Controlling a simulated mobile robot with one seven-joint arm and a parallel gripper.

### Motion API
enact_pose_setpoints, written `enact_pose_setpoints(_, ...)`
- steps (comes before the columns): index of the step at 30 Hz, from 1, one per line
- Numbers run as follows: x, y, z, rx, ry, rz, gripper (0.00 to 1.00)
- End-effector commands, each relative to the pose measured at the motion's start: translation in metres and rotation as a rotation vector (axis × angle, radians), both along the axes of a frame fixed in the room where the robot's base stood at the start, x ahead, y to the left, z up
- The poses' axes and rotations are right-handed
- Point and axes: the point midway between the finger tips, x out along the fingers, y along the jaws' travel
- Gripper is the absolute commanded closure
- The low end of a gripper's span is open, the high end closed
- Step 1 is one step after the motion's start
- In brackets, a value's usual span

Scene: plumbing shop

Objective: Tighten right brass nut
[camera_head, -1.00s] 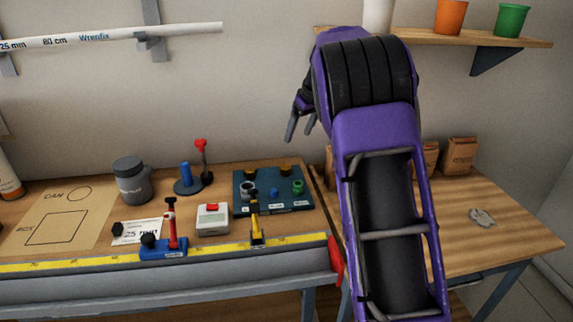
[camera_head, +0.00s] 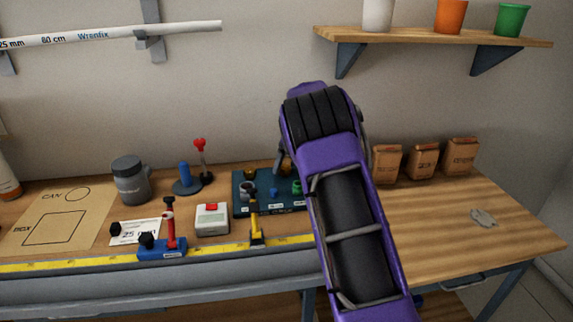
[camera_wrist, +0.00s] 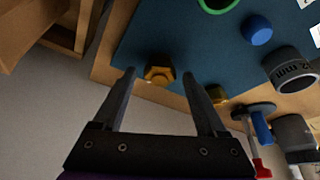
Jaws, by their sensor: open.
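The right brass nut (camera_wrist: 159,70) is a gold hexagonal piece on the dark blue board (camera_wrist: 150,30). In the wrist view it lies between the two open fingertips of my gripper (camera_wrist: 160,76), with visible gaps on both sides. I cannot tell whether the tips are down at its height. The left brass nut (camera_wrist: 217,93) shows just beyond the right-hand finger; it also shows in the head view (camera_head: 250,173). In the head view my gripper (camera_head: 283,162) is over the back right of the board, partly hidden by my arm.
The board also carries a green ring (camera_wrist: 217,3), a blue peg (camera_wrist: 257,30) and a grey pipe piece (camera_wrist: 288,70). A red-topped post (camera_head: 201,155) and blue peg stand (camera_head: 187,180) stand left of the board. Paper bags (camera_head: 423,161) stand behind right; the right table is mostly clear.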

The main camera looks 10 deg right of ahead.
Motion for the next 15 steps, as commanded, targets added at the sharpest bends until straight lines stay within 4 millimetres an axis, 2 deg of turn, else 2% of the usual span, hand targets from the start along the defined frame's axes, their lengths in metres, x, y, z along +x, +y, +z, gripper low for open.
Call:
enact_pose_setpoints(3,-0.0001,-0.0001,0.0003,0.000,0.000,0.000,0.26)
enact_pose_setpoints(4,-0.0001,-0.0001,0.0003,0.000,0.000,0.000,0.29)
enact_pose_setpoints(15,-0.0002,-0.0002,0.0004,0.000,0.000,0.000,0.96)
